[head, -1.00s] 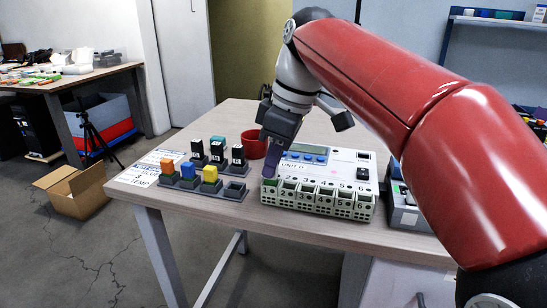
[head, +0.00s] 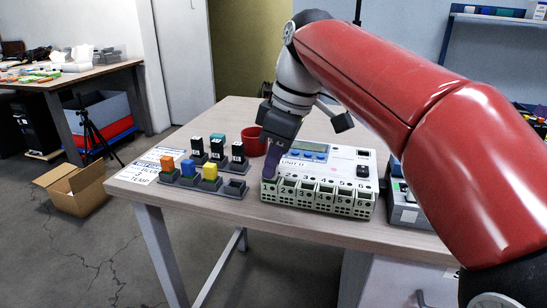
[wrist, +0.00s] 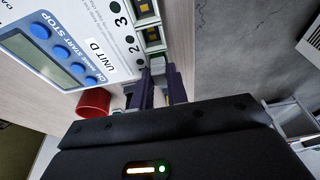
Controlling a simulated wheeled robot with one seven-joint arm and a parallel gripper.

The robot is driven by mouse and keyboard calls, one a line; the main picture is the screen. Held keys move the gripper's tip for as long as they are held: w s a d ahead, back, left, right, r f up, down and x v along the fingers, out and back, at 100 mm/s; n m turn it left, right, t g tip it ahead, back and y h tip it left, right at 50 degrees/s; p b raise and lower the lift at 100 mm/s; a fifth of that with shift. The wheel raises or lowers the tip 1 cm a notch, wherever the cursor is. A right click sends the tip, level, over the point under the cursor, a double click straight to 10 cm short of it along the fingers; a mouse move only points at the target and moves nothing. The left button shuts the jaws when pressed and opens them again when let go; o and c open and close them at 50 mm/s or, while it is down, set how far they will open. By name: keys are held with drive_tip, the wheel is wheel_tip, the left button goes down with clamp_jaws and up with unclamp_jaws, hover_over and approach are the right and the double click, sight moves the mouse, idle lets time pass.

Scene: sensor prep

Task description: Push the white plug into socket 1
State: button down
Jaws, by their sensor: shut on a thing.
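The white plug (wrist: 157,66) shows as a small pale piece between my purple fingertips in the wrist view. My gripper (head: 270,174) is shut on it at the left end of the white unit (head: 340,172). Socket 1 (head: 268,194) is the leftmost in the front row, directly below my fingertips. The fingers hide the plug in the head view and cover the top of socket 1. In the wrist view my gripper (wrist: 160,82) meets the row end, beside socket 2 (wrist: 152,36). I cannot tell how deep the plug sits.
A plug rack (head: 208,188) left of the unit holds orange, blue and yellow plugs, with its right slot empty. A red cup (head: 253,142) is behind my gripper. A grey device (head: 405,208) stands right of the unit.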

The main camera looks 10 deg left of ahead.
drive_tip(key=c, duration=1.1)
unclamp_jaws()
drive_tip(key=shift+c, duration=0.2)
drive_tip(key=shift+r+p, duration=0.9)
drive_tip(key=shift+r, duration=2.65)
drive_tip(key=shift+s, duration=0.1)
